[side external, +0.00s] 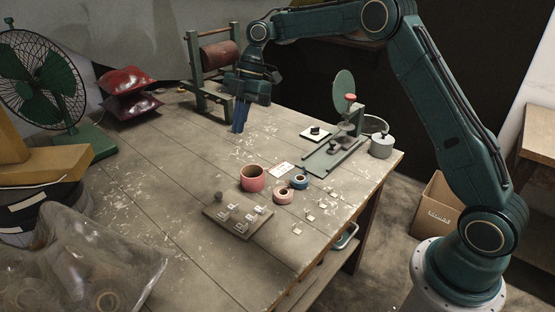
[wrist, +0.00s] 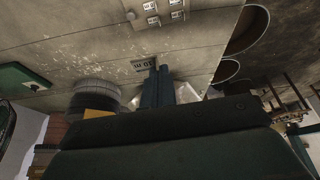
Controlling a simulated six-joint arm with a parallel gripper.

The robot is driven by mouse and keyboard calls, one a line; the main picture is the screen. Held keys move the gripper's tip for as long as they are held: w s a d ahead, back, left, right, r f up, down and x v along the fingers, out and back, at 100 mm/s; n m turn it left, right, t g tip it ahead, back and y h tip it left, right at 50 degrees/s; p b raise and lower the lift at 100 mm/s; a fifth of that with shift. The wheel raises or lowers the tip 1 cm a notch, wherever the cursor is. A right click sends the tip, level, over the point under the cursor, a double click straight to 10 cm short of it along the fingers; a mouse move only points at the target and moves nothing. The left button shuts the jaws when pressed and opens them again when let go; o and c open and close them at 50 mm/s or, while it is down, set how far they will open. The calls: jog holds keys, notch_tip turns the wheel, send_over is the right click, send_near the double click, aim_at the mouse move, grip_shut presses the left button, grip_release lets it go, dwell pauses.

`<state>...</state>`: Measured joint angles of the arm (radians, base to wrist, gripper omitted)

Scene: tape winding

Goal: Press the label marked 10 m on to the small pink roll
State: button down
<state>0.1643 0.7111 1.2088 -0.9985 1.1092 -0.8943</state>
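The small pink roll (side external: 283,195) lies on the table beside a larger pink roll (side external: 252,178) and a blue roll (side external: 299,181). Several small white labels stand on a board (side external: 213,212) in front of the rolls; their print is too small to read. My gripper (side external: 238,131) points down over the table, behind and left of the rolls. In the wrist view its blue fingers (wrist: 160,70) are close together. A tag reading 10 m (wrist: 143,64) shows upside down beside the fingertips. I cannot tell its distance from them. I see nothing clearly held.
A white card (side external: 281,170) lies behind the pink rolls. Several small pieces (side external: 323,205) lie to their right. A tool with a green disc (side external: 344,82) and a grey pot (side external: 382,146) stand at the back right. A roller stand (side external: 195,70) is behind my gripper. The table's left middle is clear.

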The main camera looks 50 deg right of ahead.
jog(key=f, duration=0.1)
jog(key=m, duration=0.1)
send_over(283, 198)
jog(key=d, duration=0.1)
notch_tip(283, 198, down, 14)
jog(key=shift+d+f, duration=0.1)
jog(key=shift+d, duration=0.15)
jog(key=shift+f, duration=0.15)
jog(key=shift+f, duration=3.05)
jog(key=shift+f, duration=0.3)
jog(key=c, duration=1.3)
grip_release()
jog(key=shift+o, duration=0.2)
